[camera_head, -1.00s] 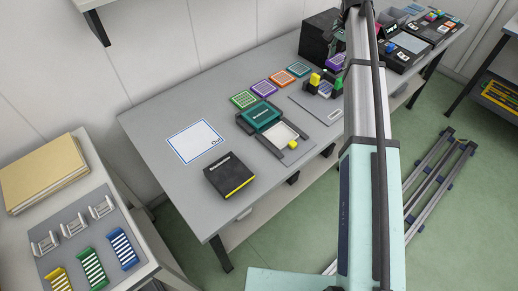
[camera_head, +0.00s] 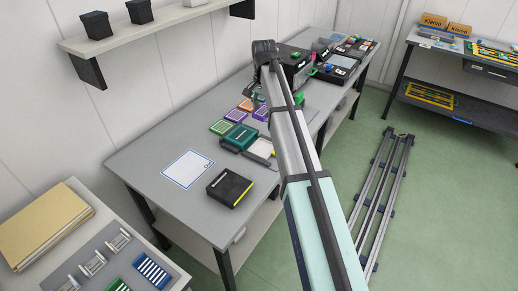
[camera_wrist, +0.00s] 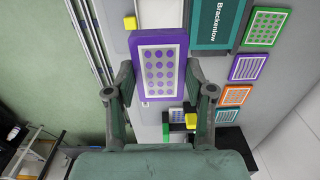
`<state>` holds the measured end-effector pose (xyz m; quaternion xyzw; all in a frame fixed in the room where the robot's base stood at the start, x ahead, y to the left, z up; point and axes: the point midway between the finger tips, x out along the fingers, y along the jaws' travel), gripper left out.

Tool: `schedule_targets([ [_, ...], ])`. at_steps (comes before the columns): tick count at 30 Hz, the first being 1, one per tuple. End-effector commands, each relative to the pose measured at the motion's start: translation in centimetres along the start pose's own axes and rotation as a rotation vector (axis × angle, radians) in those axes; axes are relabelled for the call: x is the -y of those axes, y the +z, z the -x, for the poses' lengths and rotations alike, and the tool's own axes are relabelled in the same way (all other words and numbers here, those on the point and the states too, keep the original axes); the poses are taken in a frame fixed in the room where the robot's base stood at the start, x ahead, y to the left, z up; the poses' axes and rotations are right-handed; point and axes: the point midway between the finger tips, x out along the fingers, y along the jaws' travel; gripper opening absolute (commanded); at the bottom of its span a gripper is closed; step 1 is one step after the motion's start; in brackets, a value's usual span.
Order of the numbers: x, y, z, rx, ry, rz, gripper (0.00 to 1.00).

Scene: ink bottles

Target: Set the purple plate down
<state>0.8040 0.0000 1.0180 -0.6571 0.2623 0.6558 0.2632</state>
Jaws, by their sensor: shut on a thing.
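My gripper (camera_wrist: 158,82) is shut on the purple plate (camera_wrist: 157,42), with one finger at each side of it in the wrist view. The plate has a white panel with rows of purple dots. It is held over the grey tray area; its height above the surface is hard to tell. In the head view the held purple plate (camera_head: 261,114) shows just left of my arm, close to the teal box (camera_head: 240,138). My gripper there is partly hidden by my arm.
The pale tray (camera_head: 261,148) is partly behind my arm. A black box (camera_head: 229,188) and a white blue-edged sheet (camera_head: 187,168) lie nearer, with bare table around them.

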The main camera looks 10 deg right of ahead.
Motion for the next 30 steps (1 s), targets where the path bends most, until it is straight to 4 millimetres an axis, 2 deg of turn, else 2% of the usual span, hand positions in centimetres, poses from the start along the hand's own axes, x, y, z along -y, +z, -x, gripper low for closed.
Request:
schedule_targets([
  [9, -0.1, 0.1, -7.6, 0.003, 0.003, 0.001, 0.18],
  [15, -0.1, 0.1, -11.8, 0.002, 0.002, 0.001, 0.18],
  [18, -0.1, 0.1, -13.1, 0.001, 0.001, 0.001, 0.18],
  [26, -0.1, 0.1, -14.6, 0.001, 0.001, 0.001, 0.18],
  [30, -0.1, 0.0, -16.4, 0.001, 0.001, 0.001, 0.18],
])
